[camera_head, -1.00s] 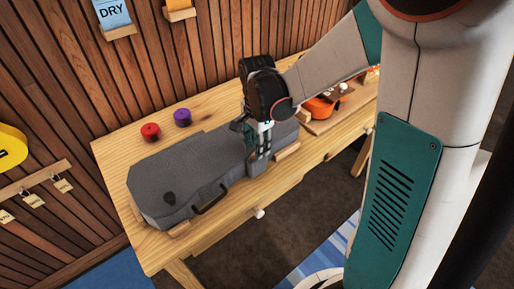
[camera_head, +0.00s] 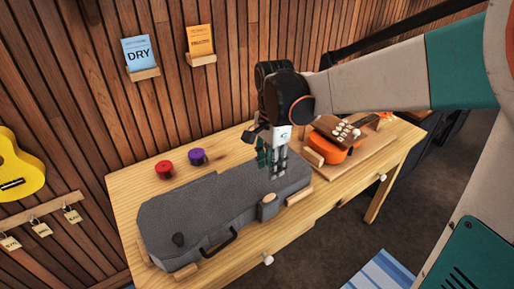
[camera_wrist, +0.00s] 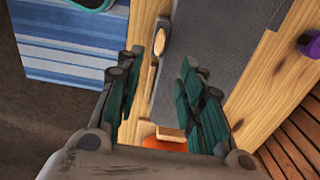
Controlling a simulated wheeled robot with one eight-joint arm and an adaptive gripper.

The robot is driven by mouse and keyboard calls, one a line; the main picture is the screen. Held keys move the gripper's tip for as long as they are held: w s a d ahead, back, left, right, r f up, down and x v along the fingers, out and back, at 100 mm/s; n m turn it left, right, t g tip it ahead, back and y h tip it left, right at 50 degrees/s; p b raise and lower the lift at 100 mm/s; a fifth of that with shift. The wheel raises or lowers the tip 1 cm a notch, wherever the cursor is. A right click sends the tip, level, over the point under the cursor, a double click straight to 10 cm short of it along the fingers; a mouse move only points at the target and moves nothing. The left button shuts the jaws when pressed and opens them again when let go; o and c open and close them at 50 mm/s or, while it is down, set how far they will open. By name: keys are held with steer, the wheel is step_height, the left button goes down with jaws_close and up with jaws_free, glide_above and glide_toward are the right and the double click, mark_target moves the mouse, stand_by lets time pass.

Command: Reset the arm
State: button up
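My gripper (camera_head: 272,160) hangs fingers-down over the right end of a closed grey ukulele case (camera_head: 200,210) on the wooden workbench. In the wrist view its two green-padded fingers (camera_wrist: 163,78) stand apart with nothing between them. The case also shows beyond the fingers in the wrist view (camera_wrist: 212,38). A small tan latch-like piece (camera_head: 268,206) sits at the case's front edge. I cannot tell how much gap there is between fingertips and lid. My arm reaches in from the right.
Red (camera_head: 164,169) and purple (camera_head: 198,156) round pieces stand behind the case. An orange ukulele (camera_head: 332,145) lies on a wooden board to the right. The slatted wall (camera_head: 80,80) rises close behind the workbench (camera_head: 126,191). A yellow ukulele (camera_head: 18,167) hangs at left.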

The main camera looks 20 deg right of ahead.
steer(key=s+r+n+t, duration=0.4)
steer(key=s+n+t, duration=0.3)
steer(key=s+n, duration=0.7)
steer(key=shift+s+r+n, duration=0.15)
steer(key=shift+s+n, duration=0.15)
steer(key=shift+s, duration=0.2)
steer(key=shift+o, duration=0.2)
stand_by(0.3)
